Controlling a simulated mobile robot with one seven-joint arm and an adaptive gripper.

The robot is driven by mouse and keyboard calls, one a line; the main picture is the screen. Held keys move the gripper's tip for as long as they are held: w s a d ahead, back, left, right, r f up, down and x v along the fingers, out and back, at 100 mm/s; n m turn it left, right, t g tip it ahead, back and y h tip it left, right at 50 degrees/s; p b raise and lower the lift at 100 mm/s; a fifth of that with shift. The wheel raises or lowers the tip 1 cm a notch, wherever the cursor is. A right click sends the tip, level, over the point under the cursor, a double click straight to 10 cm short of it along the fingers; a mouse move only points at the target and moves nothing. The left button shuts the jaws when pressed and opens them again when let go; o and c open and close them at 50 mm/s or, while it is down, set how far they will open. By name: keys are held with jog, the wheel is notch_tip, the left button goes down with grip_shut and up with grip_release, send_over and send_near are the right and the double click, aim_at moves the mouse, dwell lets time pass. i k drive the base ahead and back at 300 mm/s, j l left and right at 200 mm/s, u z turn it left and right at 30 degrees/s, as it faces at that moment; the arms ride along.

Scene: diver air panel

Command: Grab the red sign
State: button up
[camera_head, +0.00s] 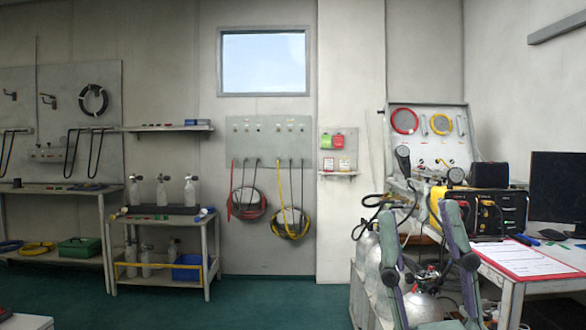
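The red sign (338,141) is a small red tag on a pale board on the wall, right of the hose panel. It hangs next to a green tag (326,142), just above a small shelf. My gripper (420,208) is at the lower right, close to the camera, with its two grey-green fingers pointing up. The fingers are apart, with nothing held between them. The gripper is to the right of and lower than the sign in the picture, and well apart from it.
Small red-and-white labelled items (344,164) sit below the tags. Grey cylinders (368,262) stand behind my gripper. At right, a desk holds a red clipboard (525,260), a yellow-black unit (486,212) and a monitor (558,190). The green floor (270,300) at centre is clear.

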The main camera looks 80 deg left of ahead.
aim_at(328, 162)
jog(key=u, duration=2.6)
jog(key=i, duration=2)
jog(key=i+j, duration=0.1)
jog(key=i, duration=1.95)
jog(key=i+z, duration=0.5)
jog(key=i+j+z, duration=0.15)
jog(key=i+z, duration=0.65)
jog(key=i+j+z, duration=0.1)
jog(key=i+z, duration=0.2)
